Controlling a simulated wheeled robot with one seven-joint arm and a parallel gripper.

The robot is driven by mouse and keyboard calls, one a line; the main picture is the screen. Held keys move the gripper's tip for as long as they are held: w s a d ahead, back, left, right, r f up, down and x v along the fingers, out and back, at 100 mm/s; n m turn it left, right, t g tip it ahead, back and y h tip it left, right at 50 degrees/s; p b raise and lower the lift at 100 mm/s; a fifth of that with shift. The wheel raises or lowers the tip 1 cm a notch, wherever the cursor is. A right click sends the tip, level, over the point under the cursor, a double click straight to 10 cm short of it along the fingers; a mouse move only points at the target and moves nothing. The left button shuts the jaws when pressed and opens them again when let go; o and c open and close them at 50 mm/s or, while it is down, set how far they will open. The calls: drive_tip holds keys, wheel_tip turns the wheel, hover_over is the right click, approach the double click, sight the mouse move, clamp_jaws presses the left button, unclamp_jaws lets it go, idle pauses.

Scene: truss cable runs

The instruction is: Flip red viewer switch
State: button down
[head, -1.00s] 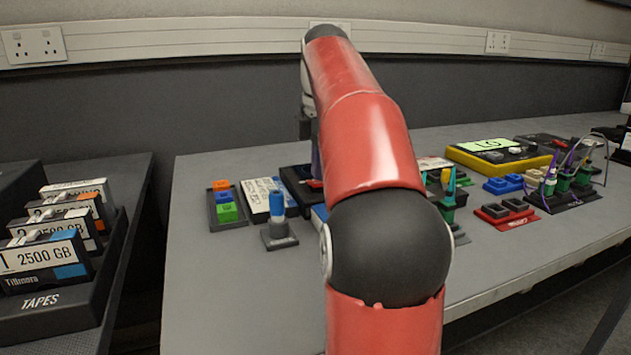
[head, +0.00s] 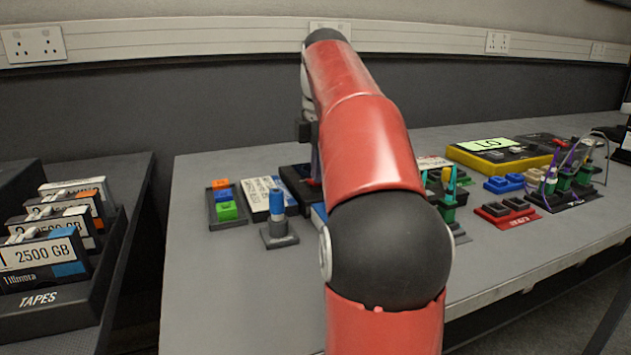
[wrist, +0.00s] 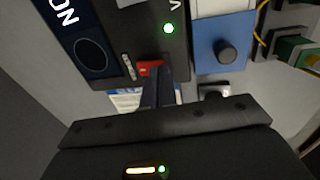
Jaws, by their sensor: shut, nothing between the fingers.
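The viewer (wrist: 117,32) is a dark box in the upper part of the wrist view, with a lit green light (wrist: 168,28) on it. Its red switch (wrist: 150,66) sits near the box's lower edge. My gripper (wrist: 156,84) is shut and empty, its fingertips right at the red switch and partly covering it. I cannot tell whether they touch it. In the head view a dark box (head: 291,177), which looks like the viewer, shows left of my arm; the arm hides my fingers and the switch.
A blue panel with a round black knob (wrist: 227,54) lies right of the viewer. In the head view, a block with a blue peg (head: 277,207) and a tray of coloured buttons (head: 226,193) stand to the left. The bench front left is clear.

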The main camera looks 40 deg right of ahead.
drive_tip(key=shift+f, duration=0.3)
wheel_tip(320, 180, up, 5)
drive_tip(key=p, duration=0.4)
drive_tip(key=shift+r, duration=1)
drive_tip(key=shift+s, duration=0.1)
